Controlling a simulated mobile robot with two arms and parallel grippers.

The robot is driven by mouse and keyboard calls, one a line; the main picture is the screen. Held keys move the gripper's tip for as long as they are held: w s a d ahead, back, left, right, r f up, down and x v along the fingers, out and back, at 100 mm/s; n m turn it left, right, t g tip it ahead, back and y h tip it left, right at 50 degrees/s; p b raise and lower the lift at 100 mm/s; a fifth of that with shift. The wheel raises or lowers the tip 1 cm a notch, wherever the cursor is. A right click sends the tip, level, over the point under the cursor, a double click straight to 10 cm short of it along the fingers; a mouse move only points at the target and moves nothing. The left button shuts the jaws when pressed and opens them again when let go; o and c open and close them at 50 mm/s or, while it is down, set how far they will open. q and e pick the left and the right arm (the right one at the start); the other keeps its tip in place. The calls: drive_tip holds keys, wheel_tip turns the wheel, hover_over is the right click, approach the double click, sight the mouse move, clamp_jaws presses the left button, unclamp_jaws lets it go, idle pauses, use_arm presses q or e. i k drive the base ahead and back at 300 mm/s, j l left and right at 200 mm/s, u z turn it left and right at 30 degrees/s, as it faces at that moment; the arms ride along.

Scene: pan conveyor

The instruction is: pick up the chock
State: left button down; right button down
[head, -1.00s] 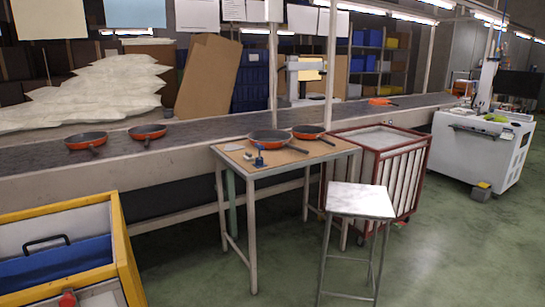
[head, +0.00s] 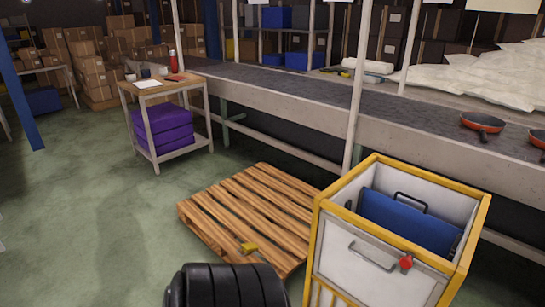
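A small yellow block (head: 249,249), which looks like the chock, is at the front edge of the wooden pallet (head: 230,205) in the head view. It is small, and I cannot tell its exact shape or whether it rests fully on the slats. Neither of my grippers is in view, so nothing shows of what they hold.
A yellow-framed bin (head: 370,262) with a blue case (head: 408,222) stands right of the pallet. A small table (head: 160,88) with purple bundles is at the left. The conveyor (head: 300,85) runs behind. Green floor (head: 90,220) is clear at left.

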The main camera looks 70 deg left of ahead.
sight(248, 248)
drive_tip(key=u, duration=2.6)
drive_tip(key=i+j, duration=0.15)
drive_tip(key=i, duration=0.55)
drive_tip(key=i+j+u, duration=0.1)
drive_tip(key=i, duration=0.6)
